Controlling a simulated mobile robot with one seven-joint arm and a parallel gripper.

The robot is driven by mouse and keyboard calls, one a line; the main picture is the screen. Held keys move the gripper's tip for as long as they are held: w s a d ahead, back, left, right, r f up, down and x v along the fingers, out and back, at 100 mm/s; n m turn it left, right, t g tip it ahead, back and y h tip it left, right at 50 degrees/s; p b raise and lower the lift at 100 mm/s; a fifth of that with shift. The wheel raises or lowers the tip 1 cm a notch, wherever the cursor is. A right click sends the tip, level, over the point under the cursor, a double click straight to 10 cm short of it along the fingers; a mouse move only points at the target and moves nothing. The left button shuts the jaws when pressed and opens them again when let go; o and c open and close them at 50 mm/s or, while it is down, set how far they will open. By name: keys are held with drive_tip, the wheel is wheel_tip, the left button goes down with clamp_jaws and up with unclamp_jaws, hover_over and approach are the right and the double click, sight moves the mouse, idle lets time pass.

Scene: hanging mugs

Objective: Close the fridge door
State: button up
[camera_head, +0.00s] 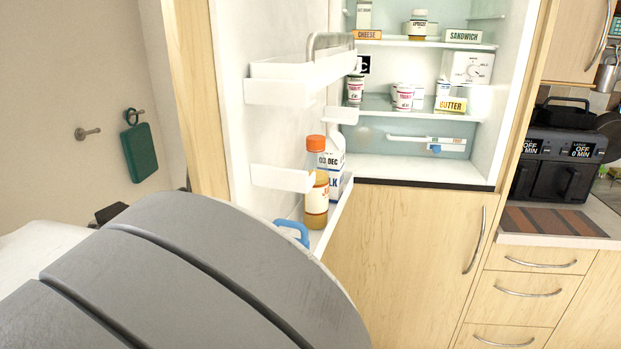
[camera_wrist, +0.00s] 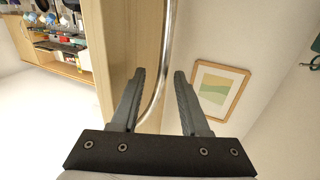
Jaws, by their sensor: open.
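The fridge door stands wide open at the left of the head view, with its white inner side (camera_head: 238,125) and pale wooden edge (camera_head: 197,90) showing. The fridge interior (camera_head: 420,170) is exposed. In the wrist view my gripper (camera_wrist: 160,72) is open, its two dark fingers apart. A long curved metal handle (camera_wrist: 168,40) on a wooden panel (camera_wrist: 135,40), apparently the door's outer face, runs through the gap between the fingers, nearer the left one. Contact cannot be told. My gripper does not show in the head view.
The door racks hold a juice bottle (camera_head: 317,195) and a milk bottle (camera_head: 332,165). Fridge shelves hold jars and boxes. Drawers and a counter with an air fryer (camera_head: 560,150) stand right. A picture frame (camera_wrist: 220,90) hangs on the wall.

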drive_tip(key=shift+x, duration=1.05)
clamp_jaws()
idle(0.7)
